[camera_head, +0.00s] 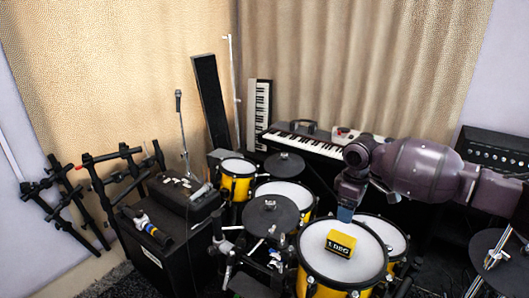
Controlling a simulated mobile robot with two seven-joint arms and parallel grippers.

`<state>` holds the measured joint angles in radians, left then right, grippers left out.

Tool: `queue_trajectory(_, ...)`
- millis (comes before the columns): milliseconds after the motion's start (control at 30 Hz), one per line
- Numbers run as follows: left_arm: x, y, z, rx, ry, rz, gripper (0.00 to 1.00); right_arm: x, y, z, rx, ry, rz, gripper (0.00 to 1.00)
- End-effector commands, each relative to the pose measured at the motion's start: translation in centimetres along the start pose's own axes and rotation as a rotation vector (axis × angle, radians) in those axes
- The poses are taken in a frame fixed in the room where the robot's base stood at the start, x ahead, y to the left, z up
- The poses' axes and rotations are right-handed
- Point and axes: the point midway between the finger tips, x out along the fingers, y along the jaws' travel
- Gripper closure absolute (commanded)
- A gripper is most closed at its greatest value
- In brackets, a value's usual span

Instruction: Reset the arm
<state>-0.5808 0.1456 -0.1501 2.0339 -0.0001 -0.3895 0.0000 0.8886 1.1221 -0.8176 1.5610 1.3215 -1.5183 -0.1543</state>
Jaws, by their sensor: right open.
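My right arm comes in from the right side of the head view. My right gripper (345,214) points down over the far rim of the front mesh drum pad (315,262). It is open, with nothing seen between its fingers. A small yellow box (341,243) with dark lettering lies on the white head of that pad, just below the gripper in the picture and apart from it. My left gripper is not in view.
More yellow drums and black cymbal pads (270,215) stand around the front pad. A keyboard (305,139) is behind, an amplifier (493,145) at the right. A black case (165,245) and racks (125,165) stand at the left. Another cymbal (497,262) is at lower right.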

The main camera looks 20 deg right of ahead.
Motion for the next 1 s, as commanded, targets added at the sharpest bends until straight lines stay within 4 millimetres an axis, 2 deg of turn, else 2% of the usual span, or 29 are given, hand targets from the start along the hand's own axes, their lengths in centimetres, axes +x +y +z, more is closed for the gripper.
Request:
queue_trajectory(133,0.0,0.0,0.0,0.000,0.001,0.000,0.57,0.0,0.3,-0.7,0.013,0.042,0.016,0.26)
queue_trajectory(267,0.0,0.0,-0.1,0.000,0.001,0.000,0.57,-0.5,1.5,-2.6,0.007,0.155,0.122,0.26)
queue_trajectory(367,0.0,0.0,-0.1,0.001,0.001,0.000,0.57,-2.4,2.2,-5.4,-0.029,0.293,0.238,0.26)
queue_trajectory(467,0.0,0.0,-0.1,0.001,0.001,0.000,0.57,-3.7,1.4,-8.5,-0.077,0.437,0.318,0.26)
queue_trajectory(567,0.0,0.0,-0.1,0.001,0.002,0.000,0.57,-3.6,-0.2,-10.9,-0.122,0.567,0.368,0.26)
queue_trajectory(700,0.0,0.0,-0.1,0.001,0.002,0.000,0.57,-2.4,-3.6,-13.3,-0.169,0.750,0.402,0.26)
queue_trajectory(867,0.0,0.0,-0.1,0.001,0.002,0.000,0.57,-0.3,-7.7,-14.1,-0.183,0.935,0.413,0.26)
queue_trajectory(1000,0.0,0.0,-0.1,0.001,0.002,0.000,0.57,1.6,-11.0,-13.3,-0.155,1.069,0.415,0.26)
